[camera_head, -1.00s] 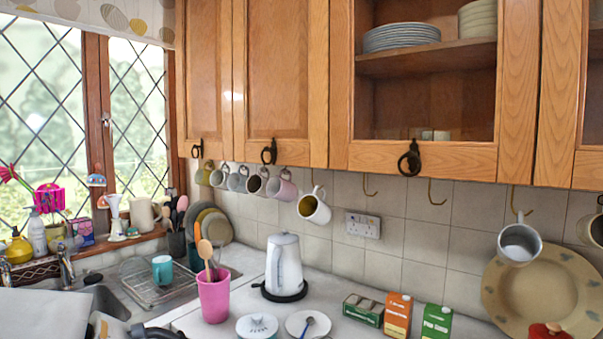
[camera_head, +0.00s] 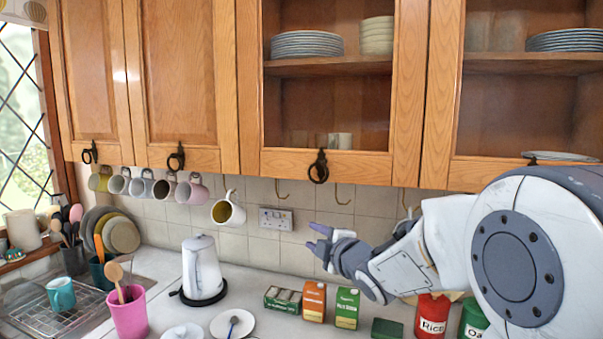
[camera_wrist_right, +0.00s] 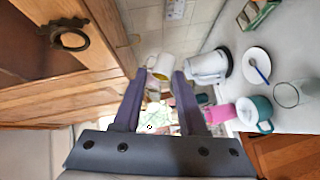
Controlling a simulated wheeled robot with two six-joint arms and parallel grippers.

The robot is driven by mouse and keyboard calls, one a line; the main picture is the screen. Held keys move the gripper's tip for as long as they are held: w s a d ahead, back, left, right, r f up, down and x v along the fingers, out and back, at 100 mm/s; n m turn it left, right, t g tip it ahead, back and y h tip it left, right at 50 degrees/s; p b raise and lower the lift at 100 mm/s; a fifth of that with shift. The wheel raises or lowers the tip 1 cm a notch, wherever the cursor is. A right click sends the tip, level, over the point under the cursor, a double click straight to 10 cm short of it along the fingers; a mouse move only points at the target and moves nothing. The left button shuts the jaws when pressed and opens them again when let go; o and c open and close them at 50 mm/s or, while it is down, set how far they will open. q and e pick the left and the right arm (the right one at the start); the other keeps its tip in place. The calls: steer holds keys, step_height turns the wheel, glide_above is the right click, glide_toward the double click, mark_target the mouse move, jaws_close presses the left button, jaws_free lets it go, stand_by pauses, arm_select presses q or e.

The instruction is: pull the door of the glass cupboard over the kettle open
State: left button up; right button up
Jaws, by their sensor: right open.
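The glass cupboard door (camera_head: 360,166) has a wooden frame and a dark ring handle (camera_head: 318,167) on its bottom rail. It looks shut, with plates and bowls behind the glass. The white kettle (camera_head: 202,266) stands on the counter below and to the left. My right gripper (camera_head: 316,239) is open and empty, below the ring handle and in front of the tiled wall. In the right wrist view, the open fingers (camera_wrist_right: 160,76) point ahead, and a dark ring handle (camera_wrist_right: 70,34) shows at upper left, apart from them. My left gripper is out of view.
Mugs hang on hooks under the cupboards, with a white mug (camera_head: 228,210) nearest the gripper. Cartons (camera_head: 314,300), a pink utensil pot (camera_head: 129,315) and a red canister (camera_head: 432,314) stand on the counter. Another glass cupboard (camera_head: 440,90) is on the right.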

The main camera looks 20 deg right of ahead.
mark_target(318, 182)
steer(key=d+r+n+t+y+p, duration=0.1)
steer(key=d+r+n+t+p, duration=0.2)
steer(key=d+r, duration=0.4)
steer(key=w+a+r+p, duration=0.1)
steer(key=w, duration=0.2)
steer(key=w+r+n+p, duration=0.1)
steer(key=w, duration=0.2)
steer(key=w+a+r+n+p, duration=0.1)
steer(key=w+p, duration=0.1)
steer(key=w, duration=0.1)
steer(key=shift+a+y, duration=0.3)
steer(key=shift+a, duration=0.05)
steer(key=shift+w+a+f, duration=0.1)
steer(key=shift+w, duration=0.55)
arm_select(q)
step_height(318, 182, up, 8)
arm_select(e)
jaws_close()
